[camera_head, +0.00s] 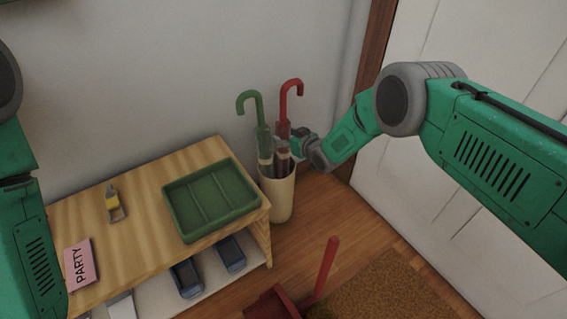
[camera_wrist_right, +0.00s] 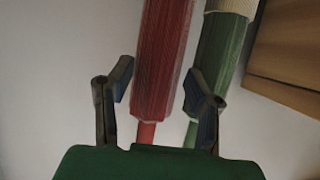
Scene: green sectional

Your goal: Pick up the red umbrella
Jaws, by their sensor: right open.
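The red umbrella (camera_head: 283,108) stands upright in a cream umbrella stand (camera_head: 279,198), its hooked handle at the top. A green umbrella (camera_head: 261,108) stands just left of it in the same stand. My right gripper (camera_head: 284,145) reaches in from the right at the umbrellas, above the stand's rim. In the right wrist view its two fingers (camera_wrist_right: 160,76) are apart, with the red umbrella (camera_wrist_right: 165,50) showing between them. The green umbrella (camera_wrist_right: 220,55) is partly behind the right finger there. Whether the fingers touch either umbrella I cannot tell. My left gripper is out of view.
A red dustpan (camera_head: 270,304) and a brown mat (camera_head: 375,295) lie in front.

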